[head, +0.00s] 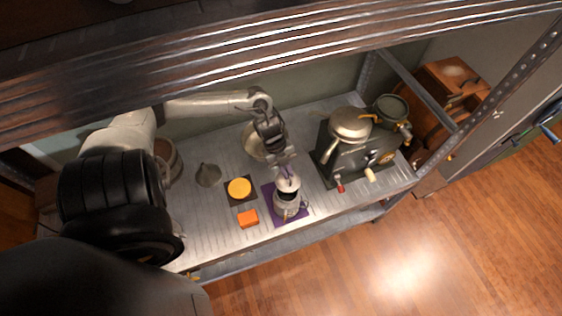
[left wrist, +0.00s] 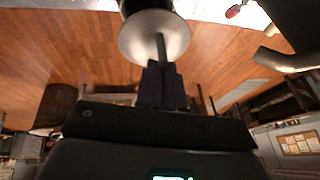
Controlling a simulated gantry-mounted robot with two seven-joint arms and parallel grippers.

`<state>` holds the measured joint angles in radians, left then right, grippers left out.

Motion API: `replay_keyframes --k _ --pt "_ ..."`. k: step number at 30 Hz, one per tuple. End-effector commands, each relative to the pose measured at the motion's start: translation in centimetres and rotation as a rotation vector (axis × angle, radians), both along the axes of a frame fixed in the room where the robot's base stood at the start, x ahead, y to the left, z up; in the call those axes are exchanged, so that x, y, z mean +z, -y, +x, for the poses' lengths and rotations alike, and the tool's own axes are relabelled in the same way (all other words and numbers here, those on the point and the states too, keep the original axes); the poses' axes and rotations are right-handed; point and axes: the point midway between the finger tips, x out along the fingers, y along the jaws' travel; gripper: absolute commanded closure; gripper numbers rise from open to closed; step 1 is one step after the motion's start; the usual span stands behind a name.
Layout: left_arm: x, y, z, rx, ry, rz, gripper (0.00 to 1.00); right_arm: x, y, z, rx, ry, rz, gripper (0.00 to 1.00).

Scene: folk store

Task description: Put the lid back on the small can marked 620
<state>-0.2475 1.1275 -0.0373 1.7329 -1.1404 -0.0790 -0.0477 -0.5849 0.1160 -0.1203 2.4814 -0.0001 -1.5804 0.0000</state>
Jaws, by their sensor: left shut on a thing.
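A small silver-grey can (head: 288,209) stands on a purple mat (head: 271,205) at the front of the metal counter. Its marking is too small to read. My left gripper (head: 285,163) reaches down from the back, just above the can, and is shut on a thin stem. In the left wrist view, my left gripper (left wrist: 161,75) holds this stem, which runs to a round pale metal disc (left wrist: 150,38), seemingly the lid. In the head view the lid (head: 288,183) is over the can, with a dark band below it; I cannot tell if they touch. My right gripper is not in view.
Left of the can are a yellow disc (head: 239,187) on a dark mat, an orange block (head: 248,218) and a grey cone-shaped thing (head: 208,175). A metal bowl (head: 254,143) is behind. A dark machine with a silver pan (head: 350,124) stands to the right.

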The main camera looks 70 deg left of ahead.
Motion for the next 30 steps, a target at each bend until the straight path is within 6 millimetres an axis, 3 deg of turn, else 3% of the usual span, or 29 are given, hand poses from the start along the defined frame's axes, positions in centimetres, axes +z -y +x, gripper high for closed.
replay_keyframes --k 8,24,30 --pt "-0.1 0.7 0.2 -0.006 0.001 0.0 1.0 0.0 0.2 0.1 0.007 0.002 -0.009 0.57" --pt "-4.1 0.7 0.1 -0.006 0.001 0.001 1.0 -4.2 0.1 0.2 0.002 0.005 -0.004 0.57" --pt "-5.3 0.7 0.1 -0.005 0.001 0.001 1.0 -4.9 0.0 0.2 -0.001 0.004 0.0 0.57"
